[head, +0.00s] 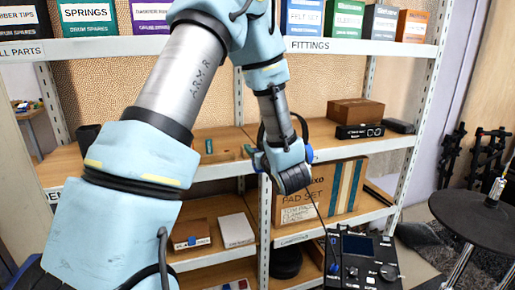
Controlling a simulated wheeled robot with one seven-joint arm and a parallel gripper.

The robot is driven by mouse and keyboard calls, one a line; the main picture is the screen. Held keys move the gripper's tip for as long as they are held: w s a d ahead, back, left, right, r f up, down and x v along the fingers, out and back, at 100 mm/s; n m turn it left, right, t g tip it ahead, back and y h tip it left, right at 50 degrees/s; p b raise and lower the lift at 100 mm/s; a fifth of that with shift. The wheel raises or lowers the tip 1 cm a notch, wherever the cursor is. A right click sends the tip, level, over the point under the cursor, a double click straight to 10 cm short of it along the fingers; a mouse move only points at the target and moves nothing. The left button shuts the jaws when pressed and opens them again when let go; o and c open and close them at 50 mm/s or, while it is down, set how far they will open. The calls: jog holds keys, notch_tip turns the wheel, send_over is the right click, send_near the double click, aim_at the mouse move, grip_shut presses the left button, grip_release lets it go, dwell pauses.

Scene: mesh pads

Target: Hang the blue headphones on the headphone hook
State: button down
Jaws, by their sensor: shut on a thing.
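The blue headphones (309,154) show partly behind the end of my arm. A blue ear cup is at its right side, a dark band curves above, and a bit of blue shows at its left. My gripper (277,160) is at the middle shelf's front edge, its fingers mostly hidden behind my wrist. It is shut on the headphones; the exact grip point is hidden. The headphones are upright in front of the shelf unit. I cannot make out the headphone hook; my arm covers part of the shelves.
The middle shelf (375,143) bears a brown box (355,112) and a black device (360,131). A large pad-set carton (335,192) stands below. Labelled bins line the top shelf. A black control box (362,262) is in front, and a drum pad (470,215) stands at right.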

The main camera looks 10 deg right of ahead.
jog(key=w+f+b, duration=0.1)
jog(key=w+f, duration=0.1)
jog(key=w, duration=0.4)
jog(key=shift+w+a, duration=0.3)
jog(key=shift+a, duration=0.15)
dwell(0.4)
dwell(0.6)
jog(key=shift+c, duration=0.8)
grip_release()
